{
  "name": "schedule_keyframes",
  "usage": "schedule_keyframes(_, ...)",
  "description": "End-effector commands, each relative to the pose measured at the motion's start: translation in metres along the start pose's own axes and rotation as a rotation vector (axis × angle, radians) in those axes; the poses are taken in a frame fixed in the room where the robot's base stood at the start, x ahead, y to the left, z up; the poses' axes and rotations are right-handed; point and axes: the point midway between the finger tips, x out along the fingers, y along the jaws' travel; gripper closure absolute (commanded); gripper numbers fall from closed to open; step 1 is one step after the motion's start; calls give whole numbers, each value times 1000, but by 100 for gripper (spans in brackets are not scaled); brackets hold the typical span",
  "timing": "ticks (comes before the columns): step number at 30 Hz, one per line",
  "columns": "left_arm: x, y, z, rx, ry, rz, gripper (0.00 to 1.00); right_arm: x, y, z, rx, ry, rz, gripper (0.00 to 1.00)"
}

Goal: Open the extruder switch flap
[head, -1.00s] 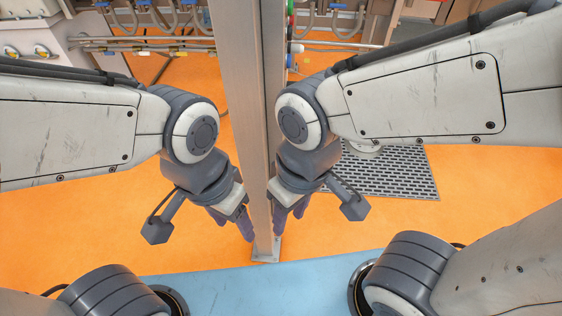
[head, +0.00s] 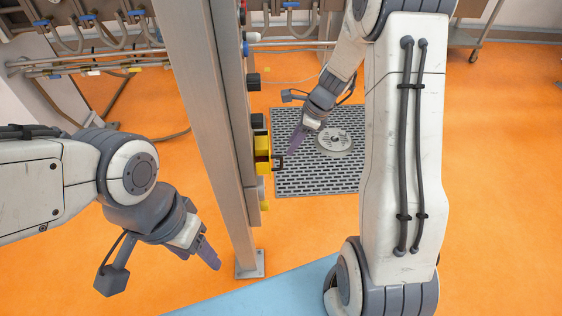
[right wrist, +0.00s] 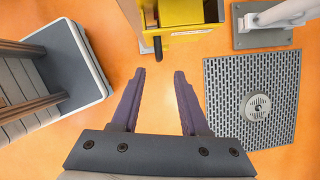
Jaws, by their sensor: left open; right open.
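A yellow switch box (head: 262,155) is mounted on the right side of the grey metal post, with a dark handle (head: 279,162) sticking out. I take its yellow front to be the extruder switch flap; whether it is shut is too small to tell. My right gripper (head: 292,150) is open just right of the box, close to the handle. In the right wrist view, the yellow box (right wrist: 192,14) and its dark handle (right wrist: 157,48) lie just ahead of the open, empty fingers (right wrist: 159,75). My left gripper (head: 214,256) is open and empty, low and left of the post.
The grey post (head: 205,130) stands between my arms, its foot bolted to the floor. Several dark and coloured knobs sit above the box. A perforated floor grate (head: 290,185) with a round drain (head: 334,141) lies behind my right gripper. Pipes and hoses run along the back left.

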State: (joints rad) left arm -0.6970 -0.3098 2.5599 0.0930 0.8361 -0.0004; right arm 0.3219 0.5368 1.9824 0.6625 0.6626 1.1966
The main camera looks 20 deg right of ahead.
Motion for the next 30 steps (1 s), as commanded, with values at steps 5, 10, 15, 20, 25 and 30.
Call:
schedule_keyframes(5,7,-1,0,0,0,0,41,37,2,0,-5,2,7,55)
schedule_keyframes(10,13,-1,1,0,0,0,41,67,2,0,-7,4,5,55)
schedule_keyframes(15,16,-1,1,0,0,0,41,85,2,1,-8,4,4,55)
schedule_keyframes(20,16,-1,1,0,0,0,41,90,2,1,-9,3,3,55)
schedule_keyframes(25,16,-1,1,0,0,0,41,90,2,1,-9,3,2,55)
schedule_keyframes(30,16,-1,1,0,0,0,41,90,2,1,-9,3,2,100)
